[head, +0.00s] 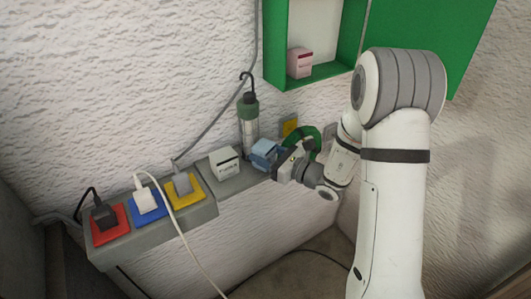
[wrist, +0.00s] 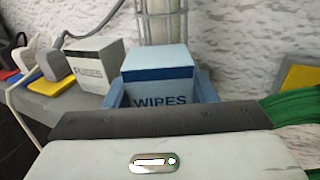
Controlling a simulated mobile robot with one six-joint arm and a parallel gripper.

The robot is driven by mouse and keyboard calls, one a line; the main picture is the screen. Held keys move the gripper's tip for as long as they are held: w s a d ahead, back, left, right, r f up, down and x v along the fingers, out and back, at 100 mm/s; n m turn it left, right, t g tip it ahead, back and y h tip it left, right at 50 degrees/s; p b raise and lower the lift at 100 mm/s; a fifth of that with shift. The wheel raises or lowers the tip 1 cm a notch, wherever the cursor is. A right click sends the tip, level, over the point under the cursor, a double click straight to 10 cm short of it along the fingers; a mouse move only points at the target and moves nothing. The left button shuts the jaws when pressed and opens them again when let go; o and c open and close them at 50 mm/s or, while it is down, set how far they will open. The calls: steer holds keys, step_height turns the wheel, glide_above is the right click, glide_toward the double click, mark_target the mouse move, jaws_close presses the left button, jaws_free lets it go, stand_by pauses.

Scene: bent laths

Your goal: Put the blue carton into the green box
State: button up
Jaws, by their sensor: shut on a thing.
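The blue carton (head: 264,153) sits at the right part of the grey ledge, between the fingers of my gripper (head: 275,158). In the wrist view the carton (wrist: 159,82) shows a light blue top and the word WIPES, with blue fingers at both its sides. My gripper is shut on it. Whether the carton touches the ledge I cannot tell. The green box (head: 272,55) is on the wall above, open at the front, with a pink carton (head: 300,63) inside at its lower left.
A white carton (head: 225,162) stands left of the blue one. A caged lamp (head: 249,120) stands close behind. Red (head: 109,224), blue (head: 150,205) and yellow (head: 184,188) sockets with plugs and cables line the ledge's left. A green coil (wrist: 292,108) lies right.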

steer(key=o, duration=1)
steer(key=shift+c, duration=0.2)
